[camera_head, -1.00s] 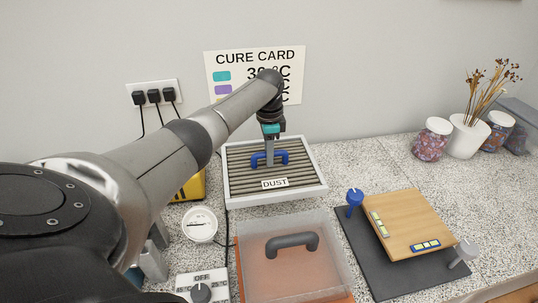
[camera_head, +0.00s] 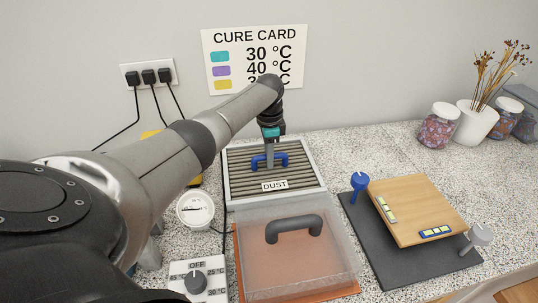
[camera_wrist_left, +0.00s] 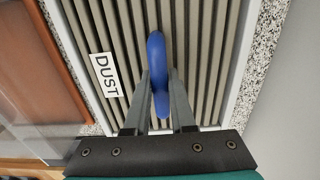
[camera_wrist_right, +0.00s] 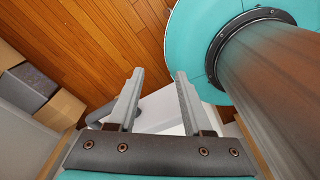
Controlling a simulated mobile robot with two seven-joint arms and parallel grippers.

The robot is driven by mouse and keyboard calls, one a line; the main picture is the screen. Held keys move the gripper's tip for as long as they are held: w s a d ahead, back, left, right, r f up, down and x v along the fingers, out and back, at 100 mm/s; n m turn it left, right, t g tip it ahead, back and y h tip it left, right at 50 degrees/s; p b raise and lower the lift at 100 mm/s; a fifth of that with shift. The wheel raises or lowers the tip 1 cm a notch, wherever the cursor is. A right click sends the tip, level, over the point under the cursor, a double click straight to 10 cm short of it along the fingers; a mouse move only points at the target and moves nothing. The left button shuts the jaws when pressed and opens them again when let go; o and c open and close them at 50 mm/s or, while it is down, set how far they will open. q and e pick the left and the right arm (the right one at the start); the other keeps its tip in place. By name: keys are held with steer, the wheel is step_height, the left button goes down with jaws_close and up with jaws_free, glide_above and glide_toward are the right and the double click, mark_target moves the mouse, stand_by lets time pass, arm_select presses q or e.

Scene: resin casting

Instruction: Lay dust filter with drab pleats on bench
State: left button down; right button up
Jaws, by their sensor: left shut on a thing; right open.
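The dust filter (camera_head: 240,189) is a white-framed square panel with drab grey-brown pleats, a blue handle and a "DUST" label. It lies flat on or just above the speckled bench (camera_head: 352,143), behind the clear-lidded box; I cannot tell if it touches. My left gripper (camera_head: 270,160) comes down from above and is shut on the blue handle. The left wrist view shows the handle (camera_wrist_left: 157,62) between the two fingers (camera_wrist_left: 158,92), with the pleats beneath. My right gripper (camera_wrist_right: 155,78) is open and empty, above the wooden floor, away from the bench.
A clear-lidded orange box (camera_head: 300,262) with a grey handle stands in front of the filter. A dark plate (camera_head: 385,262) with a wooden board (camera_head: 415,205) is to the right. A white round tub (camera_head: 195,210) and a dial box (camera_head: 198,281) are left. Jars (camera_head: 438,130) stand back right.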

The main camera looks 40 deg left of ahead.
arm_select(q)
steer(key=shift+f, duration=0.3)
stand_by(0.4)
steer(key=c, duration=0.7)
jaws_free()
steer(key=shift+r, duration=0.1)
